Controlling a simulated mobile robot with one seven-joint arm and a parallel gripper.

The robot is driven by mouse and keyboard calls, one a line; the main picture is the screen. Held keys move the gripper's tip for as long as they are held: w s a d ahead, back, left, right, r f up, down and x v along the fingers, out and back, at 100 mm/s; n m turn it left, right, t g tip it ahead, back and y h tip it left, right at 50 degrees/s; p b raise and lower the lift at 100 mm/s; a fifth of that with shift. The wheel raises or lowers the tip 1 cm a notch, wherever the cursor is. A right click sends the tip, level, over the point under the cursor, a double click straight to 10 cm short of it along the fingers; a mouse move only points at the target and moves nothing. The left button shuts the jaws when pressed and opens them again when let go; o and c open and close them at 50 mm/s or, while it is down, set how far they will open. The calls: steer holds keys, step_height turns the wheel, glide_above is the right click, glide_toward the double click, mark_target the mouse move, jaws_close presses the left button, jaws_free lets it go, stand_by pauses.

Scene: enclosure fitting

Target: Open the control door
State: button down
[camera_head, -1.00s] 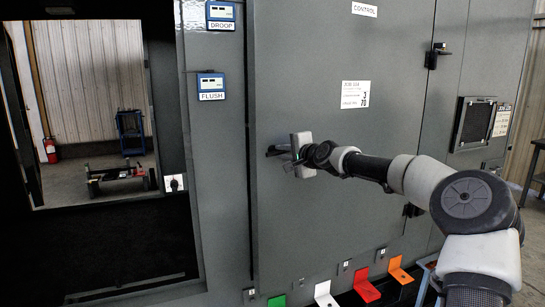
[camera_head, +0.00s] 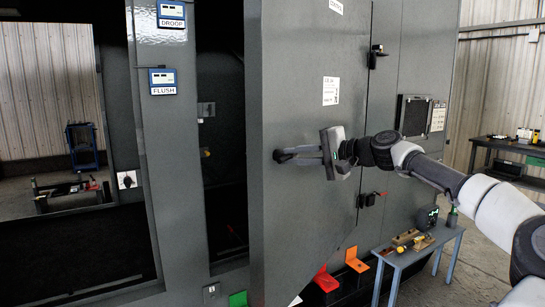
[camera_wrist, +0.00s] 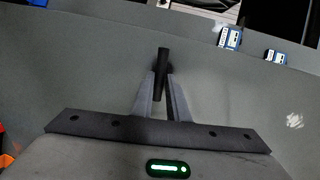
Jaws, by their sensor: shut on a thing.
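The control door (camera_head: 300,75) is a tall grey panel with a "CONTROL" label at its top. It stands partly open, hinged on its right side, with a dark gap along its left edge. My gripper (camera_head: 282,157) is at the door's left part, shut on the dark door handle (camera_wrist: 163,60). The wrist view shows the fingers (camera_wrist: 160,95) on both sides of the handle, close to the grey door face. In the head view the fingers largely hide the handle.
The dark enclosure interior (camera_head: 220,120) shows left of the door. Droop (camera_head: 171,14) and flush (camera_head: 163,81) gauges sit on the post. Red (camera_head: 325,279), orange (camera_head: 356,260) and green (camera_head: 238,299) brackets are low in front. A small bench (camera_head: 420,254) with parts stands at right.

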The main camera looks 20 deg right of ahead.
steer(key=shift+s+d+f+y, duration=0.2)
steer(key=shift+s+d+y, duration=0.1)
steer(key=shift+s+d, duration=0.6)
steer(key=shift+s+a, duration=0.1)
steer(key=c, duration=1.7)
jaws_free()
steer(key=shift+r, duration=0.1)
steer(key=v, duration=1.7)
steer(key=shift+r, duration=0.4)
